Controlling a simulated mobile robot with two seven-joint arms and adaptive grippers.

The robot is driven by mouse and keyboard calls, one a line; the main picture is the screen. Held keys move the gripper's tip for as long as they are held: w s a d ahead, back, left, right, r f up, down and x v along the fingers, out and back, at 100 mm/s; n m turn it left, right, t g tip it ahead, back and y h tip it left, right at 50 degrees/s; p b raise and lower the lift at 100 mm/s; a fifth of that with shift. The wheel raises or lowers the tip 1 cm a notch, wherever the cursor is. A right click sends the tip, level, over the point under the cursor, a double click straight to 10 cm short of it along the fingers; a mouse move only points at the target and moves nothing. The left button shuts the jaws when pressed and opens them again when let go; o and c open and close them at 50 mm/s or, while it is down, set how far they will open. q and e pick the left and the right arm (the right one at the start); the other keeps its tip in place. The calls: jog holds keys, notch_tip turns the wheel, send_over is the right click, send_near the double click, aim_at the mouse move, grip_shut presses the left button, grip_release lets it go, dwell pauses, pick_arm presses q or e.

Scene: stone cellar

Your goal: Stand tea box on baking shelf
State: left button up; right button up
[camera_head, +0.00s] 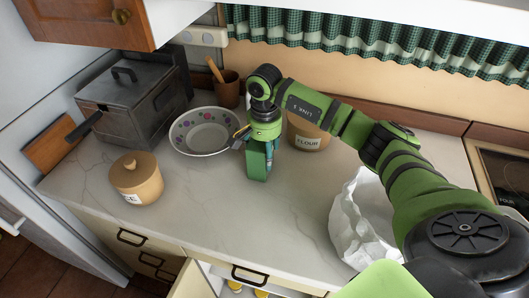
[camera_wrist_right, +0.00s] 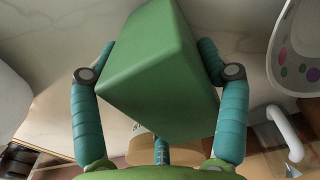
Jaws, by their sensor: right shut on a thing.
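A green box, the tea box (camera_head: 257,165), is held below my right gripper (camera_head: 263,143) over the middle of the counter. I cannot tell whether its lower end touches the counter. In the right wrist view the green box (camera_wrist_right: 150,55) fills the middle, with the teal fingers of my right gripper (camera_wrist_right: 157,72) shut on its two sides. No label shows on the faces in that view. I cannot pick out the baking shelf for sure. An open cabinet (camera_head: 215,270) shows under the counter's front edge, with yellow things inside. My left gripper is not in view.
A dotted bowl (camera_head: 205,143) stands left of the box. A FLOUR canister (camera_head: 307,140) stands behind it to the right. A lidded canister (camera_head: 137,185), a grey metal box (camera_head: 130,105), a brown cup (camera_head: 228,95) and a crumpled white bag (camera_head: 362,225) also stand there. The front-middle counter is clear.

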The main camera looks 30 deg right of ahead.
jog(key=shift+f+b, duration=0.1)
jog(key=shift+b, duration=0.2)
jog(key=o, duration=1.3)
jog(key=shift+c, duration=0.2)
